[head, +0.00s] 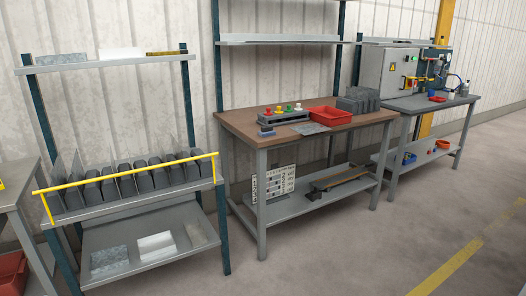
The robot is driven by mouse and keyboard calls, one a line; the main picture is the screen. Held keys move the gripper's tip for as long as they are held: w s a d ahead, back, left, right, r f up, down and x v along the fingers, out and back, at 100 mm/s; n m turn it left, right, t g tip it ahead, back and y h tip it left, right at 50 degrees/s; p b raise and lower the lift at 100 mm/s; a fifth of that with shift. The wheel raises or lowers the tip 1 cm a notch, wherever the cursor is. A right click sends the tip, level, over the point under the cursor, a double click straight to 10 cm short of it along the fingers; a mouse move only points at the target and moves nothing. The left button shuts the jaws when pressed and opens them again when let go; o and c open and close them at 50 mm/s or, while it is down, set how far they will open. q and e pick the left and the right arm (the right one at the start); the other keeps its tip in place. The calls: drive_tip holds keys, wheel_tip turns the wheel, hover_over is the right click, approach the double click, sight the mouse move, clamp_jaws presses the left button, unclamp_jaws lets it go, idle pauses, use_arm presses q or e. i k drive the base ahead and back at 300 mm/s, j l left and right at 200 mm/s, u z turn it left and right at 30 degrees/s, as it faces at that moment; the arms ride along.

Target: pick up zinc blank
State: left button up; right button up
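Several flat sheets that could be blanks are in view; none has a readable label, so I cannot tell for certain which is zinc. A mottled grey sheet (108,262) lies on the sloping lower tray of the left rack. To its right are a brighter whitish sheet (156,245) and a dull beige-grey sheet (196,234). A small mottled grey plate (310,128) lies flat near the front edge of the brown-topped workbench (235,122). Neither of my grippers is in view.
The left rack has a yellow bar (130,177) in front of several dark grey tools. The workbench holds a red bin (330,115), a fixture with coloured knobs (284,117) and grey blocks (358,101). Open floor (330,245) lies in front.

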sight(308, 129)
drive_tip(key=i+j, duration=0.1)
drive_tip(key=i, duration=1.45)
drive_tip(key=i+l+z, duration=0.1)
drive_tip(key=i+l, duration=0.15)
drive_tip(key=i, duration=0.2)
drive_tip(key=i+l+z, duration=0.1)
drive_tip(key=i, duration=0.4)
drive_tip(key=i+l+z, duration=0.1)
drive_tip(key=i, duration=0.4)
drive_tip(key=i+l, duration=0.3)
drive_tip(key=l, duration=0.15)
drive_tip(key=i+l, duration=0.25)
drive_tip(key=l, duration=0.2)
